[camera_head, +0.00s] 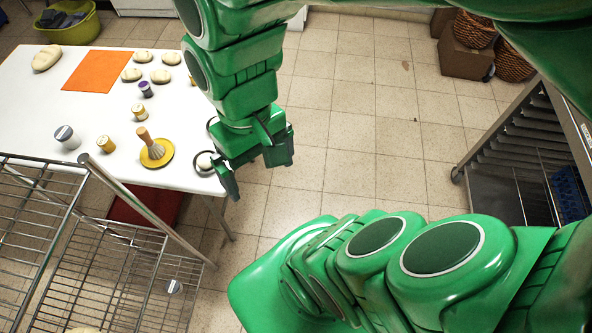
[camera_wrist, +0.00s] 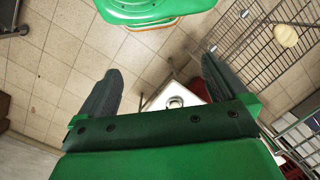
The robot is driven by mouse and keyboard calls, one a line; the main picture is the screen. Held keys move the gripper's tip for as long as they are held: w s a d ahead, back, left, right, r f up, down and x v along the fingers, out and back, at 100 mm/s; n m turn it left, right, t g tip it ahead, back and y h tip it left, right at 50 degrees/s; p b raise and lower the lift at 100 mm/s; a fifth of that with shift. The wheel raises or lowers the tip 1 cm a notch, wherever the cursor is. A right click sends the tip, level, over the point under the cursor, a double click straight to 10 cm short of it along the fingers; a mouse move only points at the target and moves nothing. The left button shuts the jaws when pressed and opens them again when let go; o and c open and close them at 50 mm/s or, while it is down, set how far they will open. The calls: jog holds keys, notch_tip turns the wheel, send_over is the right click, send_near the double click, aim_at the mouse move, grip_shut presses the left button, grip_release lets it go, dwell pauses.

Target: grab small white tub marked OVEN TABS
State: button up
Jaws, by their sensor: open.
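A small pale, round item (camera_head: 204,161) sits at the near right corner of the white table, close beside my gripper. A whitish round item also shows on the table corner in the wrist view (camera_wrist: 175,102), between my fingers but farther off. I cannot read any marking, so I cannot tell whether it is the OVEN TABS tub. Another small white container (camera_head: 174,287) is on the wire rack, its label too small to read. My gripper (camera_head: 254,180) is open and empty by the table corner; its spread fingers show in the wrist view (camera_wrist: 163,66).
The white table (camera_head: 30,105) holds a grey-lidded jar (camera_head: 67,137), small yellowish jars (camera_head: 106,144), a brush on a yellow disc (camera_head: 157,152), dough pieces and an orange mat (camera_head: 97,70). A wire rack (camera_head: 125,262) stands in front.

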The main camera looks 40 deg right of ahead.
jog(key=shift+w+d+r+m+h, duration=0.15)
jog(key=shift+d+m+h, duration=0.2)
jog(key=shift+d, duration=0.55)
jog(key=shift+c, duration=0.6)
jog(key=w+d+t+h, duration=0.1)
jog(key=w+d+t, duration=0.15)
jog(key=w, duration=0.75)
jog(key=w+d+t+h, duration=0.1)
jog(key=w+d, duration=0.2)
jog(key=w, duration=0.6)
jog(key=w+d+t+h, duration=0.2)
jog(key=w+d, duration=0.1)
jog(key=w, duration=0.7)
jog(key=w+a+f+n+t+y, duration=0.1)
jog(key=w+a+n+t, duration=0.15)
jog(key=w, duration=0.95)
jog(key=w+a+f+n+t+y, duration=0.1)
jog(key=w+a+t, duration=0.15)
jog(key=w, duration=1.05)
jog(key=w+a+f+n+t+y, duration=0.2)
jog(key=w+a+f, duration=0.25)
jog(key=w, duration=0.35)
jog(key=n+g+y, duration=0.5)
jog(key=n+y, duration=0.3)
jog(key=y, duration=0.5)
send_near(64, 132)
jog(key=x, duration=0.3)
jog(key=shift+g+x, duration=0.25)
jog(key=shift+x, duration=3.6)
